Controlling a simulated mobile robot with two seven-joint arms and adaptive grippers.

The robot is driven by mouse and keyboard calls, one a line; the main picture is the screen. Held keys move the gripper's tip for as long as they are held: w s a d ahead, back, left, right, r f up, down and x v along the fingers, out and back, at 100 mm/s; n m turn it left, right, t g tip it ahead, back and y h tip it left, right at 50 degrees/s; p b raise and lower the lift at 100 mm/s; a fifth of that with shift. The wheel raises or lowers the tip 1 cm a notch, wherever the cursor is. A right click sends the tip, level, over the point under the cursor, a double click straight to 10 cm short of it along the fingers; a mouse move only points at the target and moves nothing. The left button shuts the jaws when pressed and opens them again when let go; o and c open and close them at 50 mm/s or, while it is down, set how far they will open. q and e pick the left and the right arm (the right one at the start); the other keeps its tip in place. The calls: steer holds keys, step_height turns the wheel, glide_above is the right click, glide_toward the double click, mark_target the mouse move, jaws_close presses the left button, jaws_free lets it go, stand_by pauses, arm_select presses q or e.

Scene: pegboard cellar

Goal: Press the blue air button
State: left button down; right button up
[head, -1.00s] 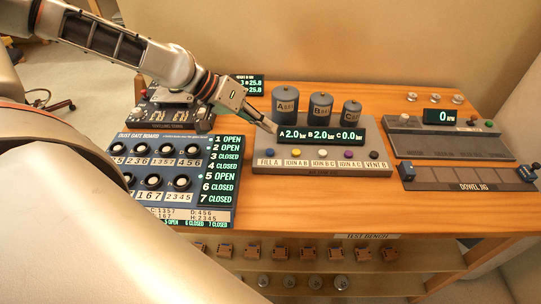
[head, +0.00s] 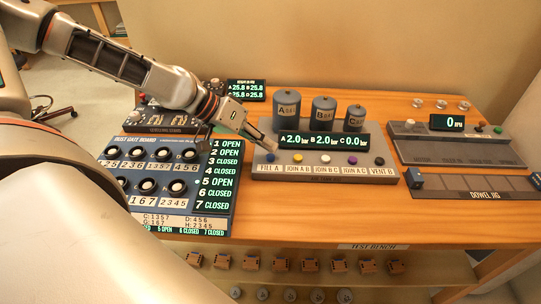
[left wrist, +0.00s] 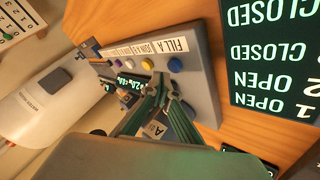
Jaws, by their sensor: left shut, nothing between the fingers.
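The blue button (head: 270,157) sits at the left end of the button row on the grey air panel (head: 320,178), above the "FILL A" label. It also shows in the left wrist view (left wrist: 175,65). My left gripper (head: 270,143) is shut and empty, with its tips just above and behind the blue button in the head view. In the left wrist view the closed fingertips (left wrist: 160,80) are close to the blue button; I cannot tell whether they touch it. The display (head: 325,141) reads A 2.0, B 2.0, C 0.0. My right gripper is not in view.
Yellow (head: 297,159), white, purple and black buttons continue the row to the right. Three grey tanks (head: 323,112) stand behind the display. The dust gate board (head: 170,180) lies left of the panel, and the dowel jig (head: 475,187) lies right.

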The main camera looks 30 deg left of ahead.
mark_target(267, 156)
arm_select(q)
steer(key=shift+f, duration=0.15)
stand_by(0.8)
steer(key=shift+f+b, duration=0.3)
steer(key=shift+b, duration=0.05)
steer(key=shift+f+b, duration=0.35)
steer(key=shift+f, duration=0.1)
stand_by(0.8)
steer(key=shift+r, duration=0.1)
steer(key=shift+r+p, duration=0.55)
steer(key=shift+r, duration=0.25)
steer(key=shift+r, duration=0.1)
steer(key=shift+r+p, duration=0.5)
steer(key=shift+r, duration=0.2)
steer(key=shift+r+p, duration=1.3)
steer(key=shift+r, duration=0.45)
